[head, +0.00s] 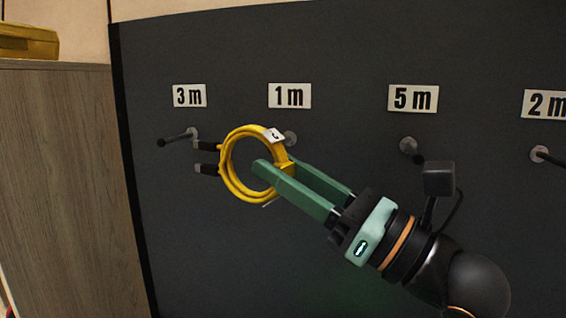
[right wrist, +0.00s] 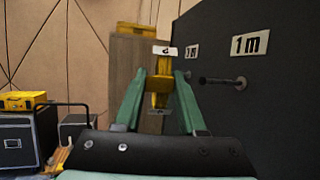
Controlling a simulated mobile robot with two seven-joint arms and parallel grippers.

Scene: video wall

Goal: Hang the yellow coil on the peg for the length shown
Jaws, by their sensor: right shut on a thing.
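My right gripper (head: 277,170) is shut on the yellow coil (head: 229,178), gripping its right side in the head view. The coil is a ring with two black plug ends pointing left and a white tag (head: 274,135); the tag's marking is too small to read surely. The coil also shows edge-on between the fingers in the right wrist view (right wrist: 160,85). It hangs in the air before the dark board, between the 3 m peg (head: 176,138) and the 1 m peg (head: 291,139). The 1 m peg is partly hidden by the coil in the head view; in the right wrist view the peg (right wrist: 222,81) is apart from it, to the right.
The dark board (head: 350,40) also carries a 5 m peg (head: 409,147) and a 2 m peg (head: 541,154), under white labels. A wooden cabinet (head: 65,190) with a yellow case (head: 27,42) stands left. Black cases (right wrist: 18,142) show in the right wrist view.

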